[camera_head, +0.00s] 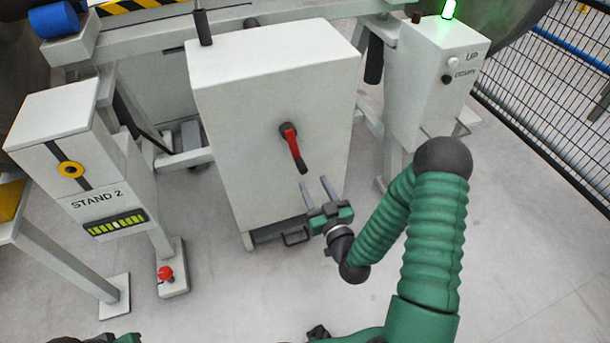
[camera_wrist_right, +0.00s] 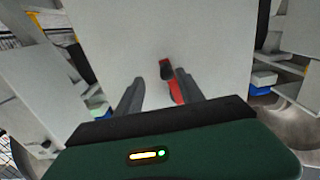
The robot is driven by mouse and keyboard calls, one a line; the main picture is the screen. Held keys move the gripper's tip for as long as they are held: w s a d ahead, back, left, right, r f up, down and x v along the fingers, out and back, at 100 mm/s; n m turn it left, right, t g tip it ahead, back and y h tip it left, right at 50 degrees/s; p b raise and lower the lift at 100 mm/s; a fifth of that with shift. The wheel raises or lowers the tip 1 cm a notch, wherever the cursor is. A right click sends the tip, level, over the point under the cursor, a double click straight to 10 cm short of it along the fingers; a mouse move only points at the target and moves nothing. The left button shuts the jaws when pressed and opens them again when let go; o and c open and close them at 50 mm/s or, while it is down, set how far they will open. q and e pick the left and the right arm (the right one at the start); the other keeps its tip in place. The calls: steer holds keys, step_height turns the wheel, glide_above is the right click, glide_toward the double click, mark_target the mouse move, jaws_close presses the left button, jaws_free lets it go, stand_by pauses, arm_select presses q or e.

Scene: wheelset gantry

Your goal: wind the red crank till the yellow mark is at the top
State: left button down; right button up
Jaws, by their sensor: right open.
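The red crank (camera_head: 293,150) is on the front of a large white cabinet (camera_head: 225,110). Its dark hub is at the top and its red handle hangs down, slightly right. In the right wrist view the crank (camera_wrist_right: 175,91) shows between my fingers, closer to the right one. My right gripper (camera_head: 315,186) is open and empty, just below and in front of the handle, with a gap visible. Its fingers point up toward the cabinet. A yellow ring (camera_head: 70,170) sits on a dark strip on the STAND 2 box; I cannot tell whether it is the yellow mark.
The STAND 2 post (camera_head: 125,190) with a green bar display (camera_head: 116,223) stands left. A red button (camera_head: 165,273) is on a low pedestal. A white control box (camera_head: 435,80) with a lit green lamp (camera_head: 449,9) stands right, near a mesh fence (camera_head: 540,120). The front floor is clear.

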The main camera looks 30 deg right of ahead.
mark_target(302, 173)
steer(key=w, duration=0.2)
steer(key=w+b, duration=0.1)
steer(key=w, duration=0.3)
steer(key=shift+a+r+b, duration=0.15)
steer(key=shift+r+b, duration=0.2)
steer(key=shift+b, duration=0.05)
steer(key=shift+w+d, duration=0.45)
steer(key=shift+w, duration=0.4)
steer(key=shift+w+d+f, duration=0.1)
steer(key=shift+d, duration=0.2)
steer(key=shift+a, duration=0.3)
steer(key=c, duration=0.4)
steer(key=shift+d, duration=0.1)
jaws_close()
arm_select(q)
steer(key=f, duration=0.1)
steer(key=a+f, duration=0.1)
steer(key=shift+f, duration=0.3)
steer(key=shift+a, duration=0.1)
